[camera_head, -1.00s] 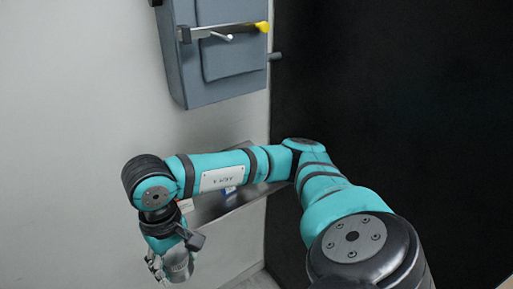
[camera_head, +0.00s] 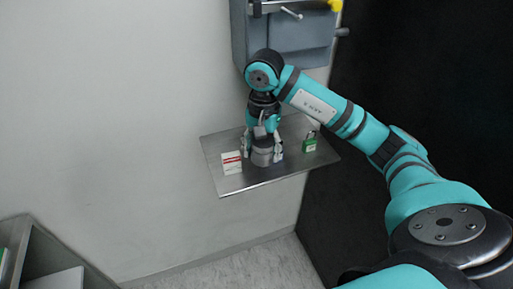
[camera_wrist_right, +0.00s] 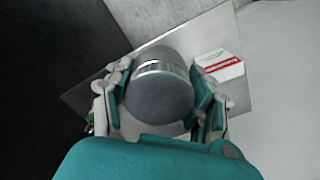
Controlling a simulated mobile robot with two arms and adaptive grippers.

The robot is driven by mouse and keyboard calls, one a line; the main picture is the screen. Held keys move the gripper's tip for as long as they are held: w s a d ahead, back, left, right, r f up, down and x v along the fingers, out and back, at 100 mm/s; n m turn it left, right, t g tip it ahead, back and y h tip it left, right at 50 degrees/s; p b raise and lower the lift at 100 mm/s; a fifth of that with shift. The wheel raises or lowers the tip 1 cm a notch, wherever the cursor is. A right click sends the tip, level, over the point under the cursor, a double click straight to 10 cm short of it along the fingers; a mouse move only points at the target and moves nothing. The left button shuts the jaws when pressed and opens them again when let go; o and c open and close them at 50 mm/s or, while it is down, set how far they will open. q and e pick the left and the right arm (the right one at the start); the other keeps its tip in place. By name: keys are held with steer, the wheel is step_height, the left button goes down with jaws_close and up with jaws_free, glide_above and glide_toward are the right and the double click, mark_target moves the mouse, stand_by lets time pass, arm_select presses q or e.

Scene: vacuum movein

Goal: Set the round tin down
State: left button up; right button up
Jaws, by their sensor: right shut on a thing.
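The round tin (camera_head: 262,157) is a grey metal cylinder, upright between the fingers of my right gripper (camera_head: 262,150). In the right wrist view the round tin (camera_wrist_right: 160,95) fills the space between both fingers of my right gripper (camera_wrist_right: 165,100), which is shut on it. The tin is over the metal shelf (camera_head: 232,186); I cannot tell whether its bottom touches the shelf. My left gripper is not in view.
A white and red card or box (camera_head: 231,163) is on the shelf left of the tin. A green padlock (camera_head: 310,142) is on the shelf to the right. A grey wall cabinet (camera_head: 300,38) hangs above. A grey shelf unit (camera_head: 45,250) stands at lower left.

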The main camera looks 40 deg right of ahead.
mark_target(256, 144)
steer(key=w+f+p, duration=0.1)
steer(key=w+f, duration=0.1)
steer(key=w, duration=0.1)
steer(key=w+d+p, duration=0.1)
steer(key=shift+w+f+p, duration=0.3)
steer(key=shift+w+f, duration=0.1)
steer(key=shift+s+f, duration=0.1)
steer(key=shift+f, duration=0.4)
step_height(256, 144, down, 3)
steer(key=shift+p, duration=0.8)
steer(key=shift+f+b, duration=0.25)
steer(key=shift+b, duration=0.05)
steer(key=o, duration=1.2)
steer(key=shift+c, duration=0.2)
